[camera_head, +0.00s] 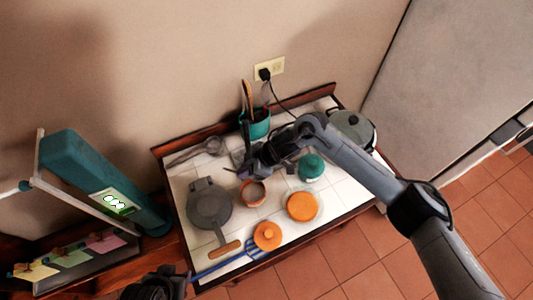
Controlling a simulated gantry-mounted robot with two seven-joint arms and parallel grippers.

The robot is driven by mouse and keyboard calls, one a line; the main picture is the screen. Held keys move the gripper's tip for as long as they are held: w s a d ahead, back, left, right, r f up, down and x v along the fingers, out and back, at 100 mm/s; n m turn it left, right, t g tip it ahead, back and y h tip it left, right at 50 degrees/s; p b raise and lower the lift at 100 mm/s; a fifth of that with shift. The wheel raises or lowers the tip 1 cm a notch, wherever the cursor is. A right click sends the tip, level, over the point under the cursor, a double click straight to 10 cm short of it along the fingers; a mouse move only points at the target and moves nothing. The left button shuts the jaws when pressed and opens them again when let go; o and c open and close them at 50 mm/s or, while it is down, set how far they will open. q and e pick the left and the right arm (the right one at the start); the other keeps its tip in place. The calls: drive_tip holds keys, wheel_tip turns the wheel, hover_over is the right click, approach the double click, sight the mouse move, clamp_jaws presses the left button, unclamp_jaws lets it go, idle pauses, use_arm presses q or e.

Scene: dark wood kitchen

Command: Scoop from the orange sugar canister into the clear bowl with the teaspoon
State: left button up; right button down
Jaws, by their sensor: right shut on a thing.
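An open, orange-brown canister (252,193) stands near the middle of the white-tiled table. A round orange lid or lidded canister (303,206) is to its right, and a smaller orange knobbed piece (267,236) is in front. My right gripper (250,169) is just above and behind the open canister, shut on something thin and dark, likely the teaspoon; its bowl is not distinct. My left gripper (160,284) is at the bottom edge, off the table's front left; its jaws are unclear. I cannot make out the clear bowl.
A grey round pan-like iron (210,205) with a wooden handle lies left. A teal utensil pot (257,124) stands behind, a teal-lidded jar (312,167) right, and a grey cooker (353,128) at the back right. A blue utensil (222,265) lies at the front edge.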

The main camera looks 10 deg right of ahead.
use_arm(q)
wheel_tip(320, 180, down, 8)
drive_tip(key=b, duration=0.8)
use_arm(e)
drive_tip(key=f, duration=0.6)
drive_tip(key=s+a+f, duration=0.1)
drive_tip(key=f, duration=0.2)
drive_tip(key=shift+f, duration=0.2)
use_arm(q)
drive_tip(key=shift+f+b, duration=0.6)
drive_tip(key=shift+b, duration=0.05)
use_arm(e)
drive_tip(key=shift+d+f, duration=0.4)
drive_tip(key=shift+f, duration=0.1)
use_arm(q)
drive_tip(key=r+p, duration=0.2)
drive_tip(key=shift+d+r+p, duration=0.2)
drive_tip(key=shift+r+p, duration=0.15)
drive_tip(key=shift+r, duration=0.05)
wheel_tip(320, 180, up, 9)
drive_tip(key=p, duration=0.9)
use_arm(e)
wheel_tip(320, 180, up, 9)
drive_tip(key=a+h, duration=0.1)
drive_tip(key=h, duration=0.2)
drive_tip(key=shift+a, duration=0.2)
use_arm(q)
drive_tip(key=shift+r, duration=0.15)
